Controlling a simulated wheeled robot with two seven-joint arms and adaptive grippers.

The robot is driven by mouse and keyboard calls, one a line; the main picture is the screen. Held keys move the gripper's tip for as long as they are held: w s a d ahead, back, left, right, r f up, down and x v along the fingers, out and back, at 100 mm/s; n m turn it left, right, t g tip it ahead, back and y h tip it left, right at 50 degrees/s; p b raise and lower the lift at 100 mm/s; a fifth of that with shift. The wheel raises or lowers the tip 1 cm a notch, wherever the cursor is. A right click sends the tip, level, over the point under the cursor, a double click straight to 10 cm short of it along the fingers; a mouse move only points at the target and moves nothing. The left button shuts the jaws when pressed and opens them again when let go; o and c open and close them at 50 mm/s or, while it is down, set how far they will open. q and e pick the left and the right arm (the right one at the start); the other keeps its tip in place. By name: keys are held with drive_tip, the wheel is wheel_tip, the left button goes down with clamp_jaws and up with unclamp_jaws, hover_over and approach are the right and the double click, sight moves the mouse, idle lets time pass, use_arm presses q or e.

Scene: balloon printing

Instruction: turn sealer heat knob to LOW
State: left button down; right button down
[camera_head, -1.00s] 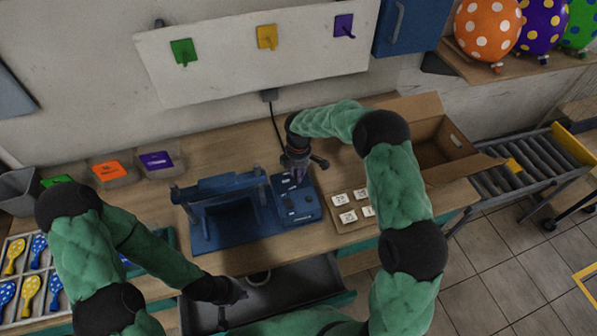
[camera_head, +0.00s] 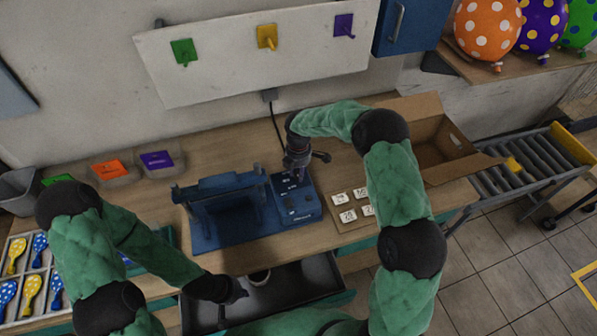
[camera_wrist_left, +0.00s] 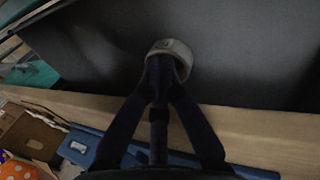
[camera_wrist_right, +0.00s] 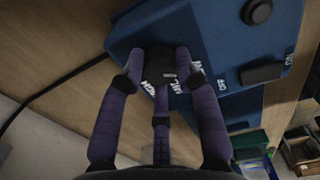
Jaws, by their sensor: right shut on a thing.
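The blue sealer (camera_head: 240,232) stands on the wooden bench. Its control box (camera_wrist_right: 222,35) fills the upper right wrist view. The dark round heat knob (camera_wrist_right: 158,66) sits there between white labels; lettering around it is partly covered and angled, so its setting is not clear. My right gripper (camera_wrist_right: 159,72) is shut on the knob, with fingers on both sides; it also shows over the control box in the head view (camera_head: 297,172). My left gripper (camera_wrist_left: 159,76) has its fingertips together, above the open drawer, with a pale ring-shaped thing (camera_wrist_left: 183,49) just beyond them.
The open drawer (camera_head: 300,287) juts out below the bench. Small white numbered tiles (camera_head: 340,199) lie right of the sealer, with an open cardboard box (camera_head: 430,150) behind. A second round control (camera_wrist_right: 257,12) and a dark switch (camera_wrist_right: 262,74) are on the control box.

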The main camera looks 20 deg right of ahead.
sight(298, 173)
drive_tip(key=c, duration=0.9)
unclamp_jaws()
drive_tip(key=shift+r, duration=0.15)
wheel_tip(298, 173, up, 12)
